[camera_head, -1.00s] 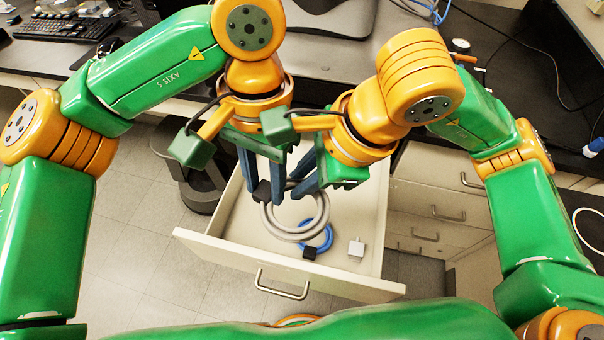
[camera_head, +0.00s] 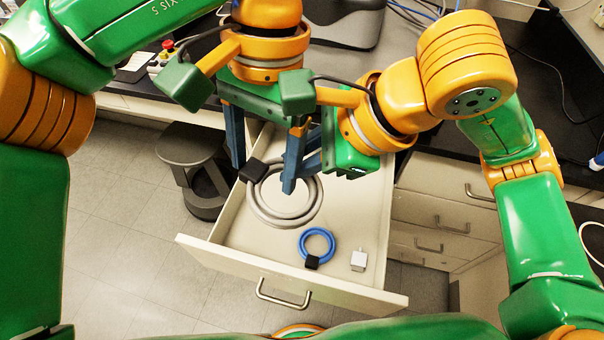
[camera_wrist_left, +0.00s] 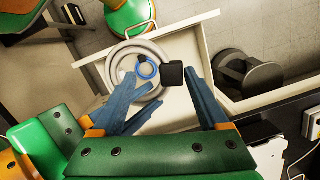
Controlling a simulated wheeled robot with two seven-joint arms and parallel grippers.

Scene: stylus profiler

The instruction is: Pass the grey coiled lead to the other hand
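The grey coiled lead (camera_head: 310,211) is a thick ring with a black block (camera_head: 253,170) on its upper left. It appears over the open drawer, and it also shows in the left wrist view (camera_wrist_left: 113,66). My left gripper (camera_head: 263,178) is open, its fingers spread on either side of the black block and part of the ring. In the left wrist view the block (camera_wrist_left: 172,73) sits between the left fingers, apart from them. My right gripper (camera_head: 304,170) comes in from the right, its fingers appearing closed at the ring's upper right. The left finger partly hides that contact.
The open drawer (camera_head: 225,262) holds a blue coiled lead (camera_head: 303,242) with a black block and a small white block (camera_head: 358,260). A dark stool (camera_head: 190,150) stands left of the drawer. The bench (camera_head: 440,165) and a grey instrument (camera_head: 345,22) lie behind.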

